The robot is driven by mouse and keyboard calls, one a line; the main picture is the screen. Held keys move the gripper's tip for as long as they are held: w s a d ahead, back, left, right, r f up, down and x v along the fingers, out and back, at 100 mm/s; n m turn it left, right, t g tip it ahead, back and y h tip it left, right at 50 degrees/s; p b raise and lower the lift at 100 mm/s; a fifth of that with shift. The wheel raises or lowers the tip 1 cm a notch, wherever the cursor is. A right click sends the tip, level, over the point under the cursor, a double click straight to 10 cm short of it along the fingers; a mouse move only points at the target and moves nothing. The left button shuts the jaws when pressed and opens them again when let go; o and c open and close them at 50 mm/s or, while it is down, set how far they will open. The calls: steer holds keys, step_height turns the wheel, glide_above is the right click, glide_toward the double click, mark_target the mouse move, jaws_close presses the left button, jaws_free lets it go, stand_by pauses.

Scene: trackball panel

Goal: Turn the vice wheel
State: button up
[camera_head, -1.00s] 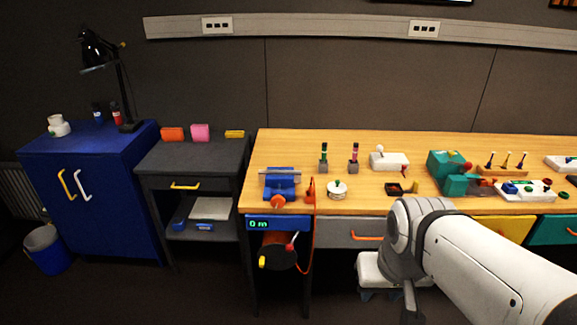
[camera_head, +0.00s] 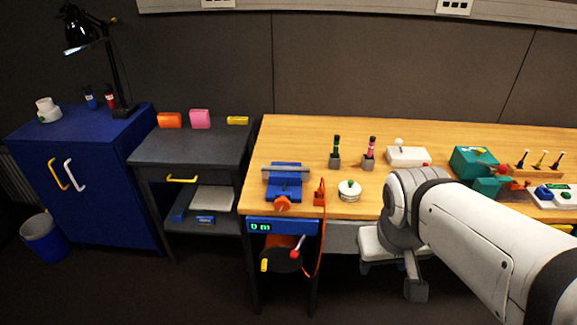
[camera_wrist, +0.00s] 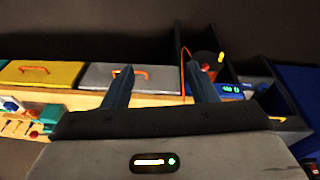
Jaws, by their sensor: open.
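The blue vice (camera_head: 284,184) stands at the left front edge of the wooden bench, with a grey bar across its top. Its orange wheel (camera_head: 283,204) faces the front, over the bench edge. In the wrist view my gripper (camera_wrist: 160,82) is open and empty, its two dark fingers spread apart in front of the drawers. It is well to the right of the vice and touches nothing that I can see. My gripper's fingers cannot be made out in the head view. I cannot pick out the vice surely in the wrist view.
An orange holder (camera_head: 319,193) with a cable and a white round pot (camera_head: 349,190) stand right of the vice. A dark side table (camera_head: 190,146) is at the left.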

mark_target(282, 207)
steer(key=o, duration=0.3)
steer(key=w+d+f+n+h+b, duration=0.3)
steer(key=f+n+b, duration=0.3)
steer(key=f+b, duration=0.2)
steer(key=shift+w+d+f+n+h, duration=0.3)
steer(key=shift+w+d+f+h, duration=0.1)
steer(key=shift+w+h, duration=0.35)
steer(key=w+f+n+t+h+b, duration=0.3)
steer(key=w+f+n+t+b, duration=0.15)
steer(key=w+n+b, duration=0.4)
steer(key=w+a+f+n+t+y+b, duration=0.25)
steer(key=w+a+n+t+b, duration=0.2)
steer(key=a+n, duration=0.3)
steer(key=w+a+f+n+t+y+b, duration=0.2)
steer(key=w+a+n+t+y+b, duration=0.25)
steer(key=a, duration=0.45)
steer(key=w+a+f+n+t+y+b, duration=0.1)
steer(key=w+a+f+n+t+b, duration=0.15)
steer(key=w+a+n+b, duration=0.4)
steer(key=shift+n+g+h, duration=0.25)
steer(key=shift+n+g, duration=0.05)
steer(key=shift+n, duration=0.2)
steer(key=w, duration=0.2)
steer(key=w+a, duration=0.1)
steer(key=w, duration=0.1)
steer(key=shift+w+p, duration=0.1)
steer(key=shift+p, duration=0.25)
steer(key=shift+f, duration=0.1)
steer(key=c, duration=1)
